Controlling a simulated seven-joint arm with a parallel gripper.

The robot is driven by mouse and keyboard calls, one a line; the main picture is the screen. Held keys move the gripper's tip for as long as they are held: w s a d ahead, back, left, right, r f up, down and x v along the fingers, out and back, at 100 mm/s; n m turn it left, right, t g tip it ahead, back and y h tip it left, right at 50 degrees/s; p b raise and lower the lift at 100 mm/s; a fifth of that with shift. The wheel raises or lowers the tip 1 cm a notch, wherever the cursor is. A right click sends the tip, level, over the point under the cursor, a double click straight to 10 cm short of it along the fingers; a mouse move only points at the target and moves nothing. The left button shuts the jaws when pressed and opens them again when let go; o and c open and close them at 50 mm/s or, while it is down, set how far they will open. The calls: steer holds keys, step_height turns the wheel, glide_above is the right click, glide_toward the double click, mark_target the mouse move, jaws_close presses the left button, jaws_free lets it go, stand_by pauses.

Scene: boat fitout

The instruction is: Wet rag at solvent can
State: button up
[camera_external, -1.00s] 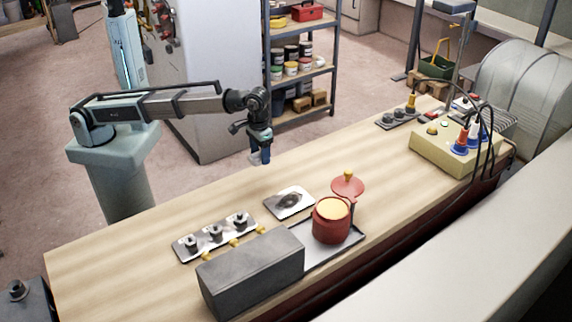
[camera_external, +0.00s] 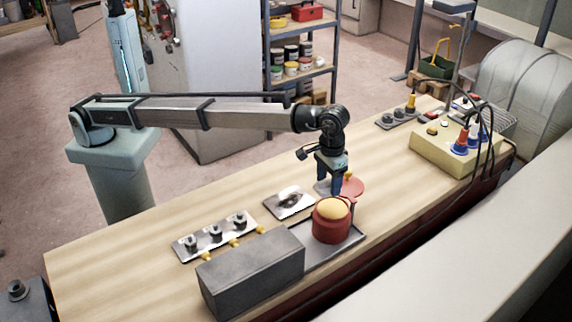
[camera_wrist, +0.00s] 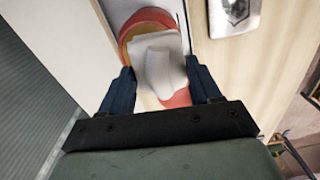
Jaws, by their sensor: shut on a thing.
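The solvent can (camera_external: 331,226) is a red round pot with a yellow-orange top, standing on a grey tray on the bench. It also shows in the wrist view (camera_wrist: 136,22), partly hidden. A round red lid (camera_external: 353,187) with a yellow knob is beside it at the back. My gripper (camera_external: 332,190) is just above and behind the can. In the wrist view it is shut on a pale grey-white rag (camera_wrist: 160,65), which hangs between the blue fingers in front of the can. I cannot tell whether the rag touches the can.
A grey box (camera_external: 250,272) stands left of the can. A metal plate (camera_external: 290,203) lies behind it, and a plate with several fittings (camera_external: 214,236) lies further left. A beige box with cables (camera_external: 450,145) is at the right. The bench between is clear.

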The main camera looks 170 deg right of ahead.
mark_target(334, 208)
steer(key=shift+w+a+r+n, duration=0.15)
steer(key=shift+w+a, duration=0.05)
steer(key=shift+a, duration=0.45)
steer(key=shift+w+a+r+n, duration=0.15)
steer(key=shift+w+a, duration=0.05)
steer(key=shift+a, duration=0.4)
steer(key=shift+s+d+f, duration=0.1)
steer(key=shift+d+f, duration=0.05)
steer(key=shift+f, duration=2.85)
steer(key=shift+f, duration=0.55)
steer(key=shift+r, duration=3.55)
